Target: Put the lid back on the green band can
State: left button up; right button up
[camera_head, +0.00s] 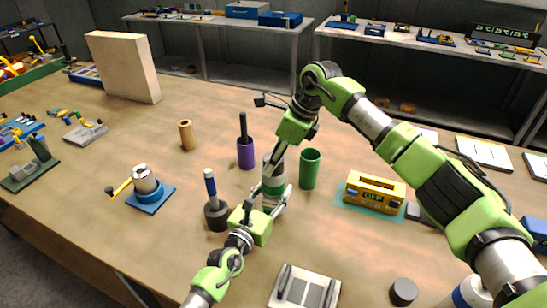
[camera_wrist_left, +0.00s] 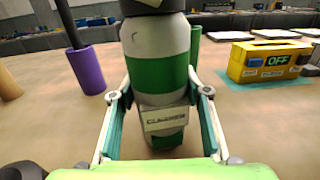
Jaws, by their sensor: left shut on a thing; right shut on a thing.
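The green band can (camera_head: 272,189) stands upright near the middle of the table, white with green bands and a small label; it fills the middle of the left wrist view (camera_wrist_left: 158,75). My left gripper (camera_head: 272,205) is shut around its lower body, one finger on each side (camera_wrist_left: 160,118). My right gripper (camera_head: 276,158) points down at the can's top and is shut on what looks like the dark lid (camera_wrist_left: 178,6). The lid is mostly hidden or cut off, so I cannot tell whether it touches the rim.
A green cup (camera_head: 310,169) stands close to the can's right, and a purple holder (camera_head: 246,153) to its left. A dark pot (camera_head: 215,215) stands front left. A yellow device (camera_head: 374,191) is farther right. A dark disc (camera_head: 403,291) lies at the front.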

jog(key=shift+f, duration=0.15)
jog(key=o, duration=0.8)
jog(key=shift+o, duration=0.2)
jog(key=v, duration=1.2)
pick_arm(q)
jog(key=o, duration=1.7)
jog(key=shift+s, duration=0.1)
